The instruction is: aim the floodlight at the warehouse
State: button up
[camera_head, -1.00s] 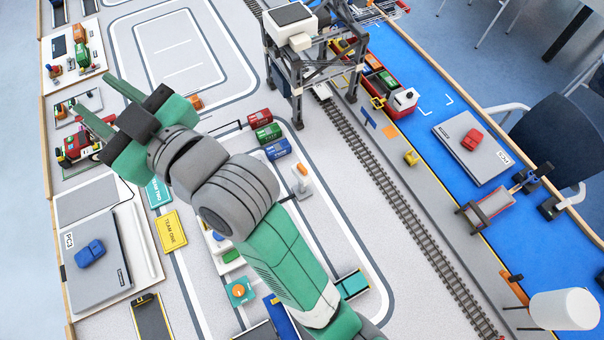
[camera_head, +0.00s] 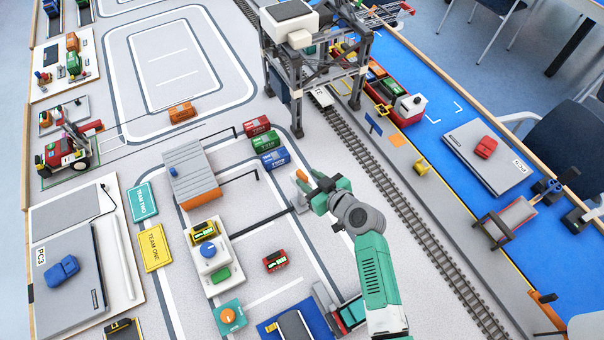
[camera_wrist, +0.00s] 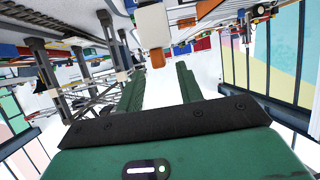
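The floodlight (camera_head: 301,175), a small pale stand with an orange head, is largely hidden by my gripper in the head view. In the wrist view, which looks inverted, what looks like the floodlight (camera_wrist: 155,30) shows a white block with an orange part, beyond the gap between my fingers. My gripper (camera_head: 313,186) is open and empty, just right of the floodlight. Its two green fingers (camera_wrist: 160,90) stand apart. The likely warehouse (camera_head: 192,172), a grey ribbed-roof building with an orange end, stands left of the floodlight. I cannot tell exactly where the floodlight's head points.
A gantry crane (camera_head: 318,60) stands over the rail track (camera_head: 390,175) behind my gripper. Red, green and blue containers (camera_head: 268,142) lie just beyond the floodlight. A control box (camera_head: 212,250) with a blue knob and a small red block (camera_head: 276,260) are nearer. A black barrier bar (camera_head: 262,223) lies left.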

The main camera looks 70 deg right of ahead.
aim_at(302, 174)
jog(key=x, duration=0.4)
jog(key=shift+d, duration=0.1)
grip_shut()
